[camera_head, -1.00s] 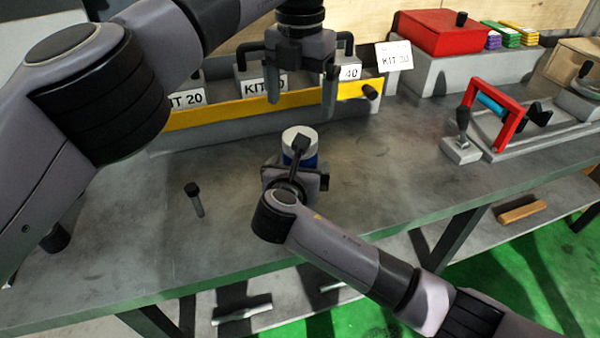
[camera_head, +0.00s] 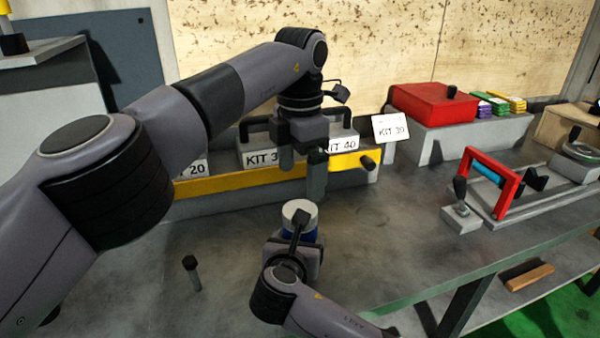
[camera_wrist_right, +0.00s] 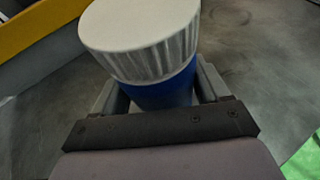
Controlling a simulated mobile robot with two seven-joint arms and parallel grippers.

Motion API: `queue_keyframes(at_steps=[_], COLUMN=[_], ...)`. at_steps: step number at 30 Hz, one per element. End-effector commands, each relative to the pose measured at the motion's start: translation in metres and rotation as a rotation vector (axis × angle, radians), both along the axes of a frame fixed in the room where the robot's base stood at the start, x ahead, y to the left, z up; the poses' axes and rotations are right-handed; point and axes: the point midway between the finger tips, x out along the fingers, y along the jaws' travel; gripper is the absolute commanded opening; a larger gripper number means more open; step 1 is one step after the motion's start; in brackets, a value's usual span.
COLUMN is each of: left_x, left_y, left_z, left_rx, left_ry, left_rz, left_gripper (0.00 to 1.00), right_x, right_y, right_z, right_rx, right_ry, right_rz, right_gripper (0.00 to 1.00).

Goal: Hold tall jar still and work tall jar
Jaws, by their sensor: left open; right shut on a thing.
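The tall jar (camera_head: 299,214) stands on the grey bench, with a white ribbed lid and a blue body. It also fills the middle of the right wrist view (camera_wrist_right: 145,45). My right gripper (camera_head: 298,243) is shut on the jar's blue body, below the lid; the wrist view (camera_wrist_right: 158,92) shows a finger on each side. The lower part of the jar is hidden by the gripper. My left gripper (camera_head: 302,178) is open and empty above the jar, fingers pointing down, apart from the lid.
Kit bins with a yellow rail (camera_head: 235,182) stand behind the jar. A dark upright peg (camera_head: 192,272) is to the left. At right are a red box (camera_head: 434,108), a red-framed fixture (camera_head: 492,180) and a lever block (camera_head: 460,208). Bench between jar and fixture is clear.

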Motion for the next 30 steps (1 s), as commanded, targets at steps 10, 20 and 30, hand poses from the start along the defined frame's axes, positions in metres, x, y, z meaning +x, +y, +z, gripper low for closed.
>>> queue_keyframes(at_steps=[10,20,30], left_x=[0.0001,0.0001,0.0001], left_y=[0.0002,0.0002,0.0002], left_z=[0.0002,0.0002,-0.0004], left_rx=[0.000,0.000,0.000], left_ry=[-0.001,-0.001,0.000], left_rz=[-0.563,-1.078,-1.355], left_gripper=[0.96,0.96,0.96], right_x=[0.0000,0.0000,0.0000], right_y=[-0.0001,-0.0002,-0.0002], right_z=[-0.0002,-0.0002,-0.0002], right_rx=[-0.001,-0.001,-0.001], right_ry=[0.000,0.000,0.000], right_rz=[0.000,-0.001,-0.001], right_gripper=[0.00,0.00,0.00])
